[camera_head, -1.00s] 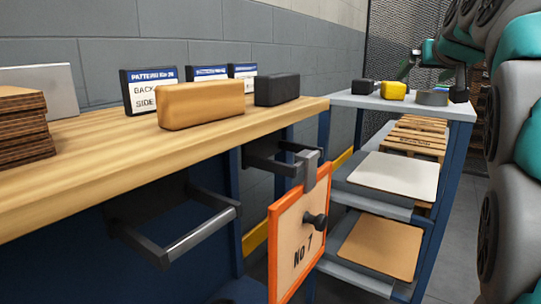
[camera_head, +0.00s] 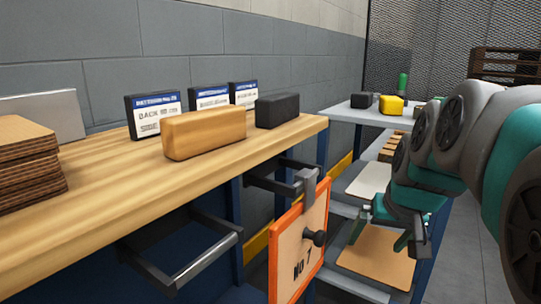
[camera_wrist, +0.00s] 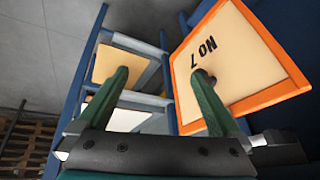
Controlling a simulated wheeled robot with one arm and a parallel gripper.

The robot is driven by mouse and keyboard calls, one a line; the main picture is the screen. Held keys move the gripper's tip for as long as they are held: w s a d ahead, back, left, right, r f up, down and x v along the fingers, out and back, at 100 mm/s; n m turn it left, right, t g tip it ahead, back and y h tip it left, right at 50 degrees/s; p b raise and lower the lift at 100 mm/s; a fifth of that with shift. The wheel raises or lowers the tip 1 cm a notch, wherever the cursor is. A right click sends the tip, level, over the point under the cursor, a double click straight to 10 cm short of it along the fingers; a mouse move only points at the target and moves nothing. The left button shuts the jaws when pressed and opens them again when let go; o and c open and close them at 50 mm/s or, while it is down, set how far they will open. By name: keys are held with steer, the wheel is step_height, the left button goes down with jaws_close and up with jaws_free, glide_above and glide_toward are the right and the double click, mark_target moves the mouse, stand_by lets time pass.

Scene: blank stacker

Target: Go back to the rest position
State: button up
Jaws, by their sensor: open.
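My gripper (camera_head: 382,236) is open and empty at the right of the head view. It is in front of the shelf rack, to the right of the orange-framed No 7 board (camera_head: 289,256). In the wrist view, the two green fingers of my gripper (camera_wrist: 160,74) stand apart with nothing between them. The No 7 board (camera_wrist: 238,72) is close behind the right finger there. It hangs from a grey clip on the bench side and has a dark knob. I cannot tell whether the finger touches the board.
The wooden bench (camera_head: 110,172) carries a tan block (camera_head: 204,133), a dark block (camera_head: 277,110), label cards and stacked brown sheets (camera_head: 25,165). A metal bar handle (camera_head: 207,262) sticks out below. The blue rack holds a white panel (camera_head: 369,181) and a tan panel (camera_head: 376,256). Grey floor is open at right.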

steer(key=s+a+f+g+p, duration=0.1)
steer(key=s+f, duration=0.3)
steer(key=s, duration=0.4)
steer(key=s+a+f+n+g+p, duration=0.1)
steer(key=s+a+f+g, duration=0.1)
steer(key=s, duration=0.5)
steer(key=s+a+f+n+g+p, duration=0.1)
steer(key=s+a+f+g, duration=0.1)
steer(key=s+f, duration=0.5)
steer(key=shift+s+a+g, duration=0.15)
steer(key=shift+s+g, duration=0.7)
steer(key=shift+g, duration=0.05)
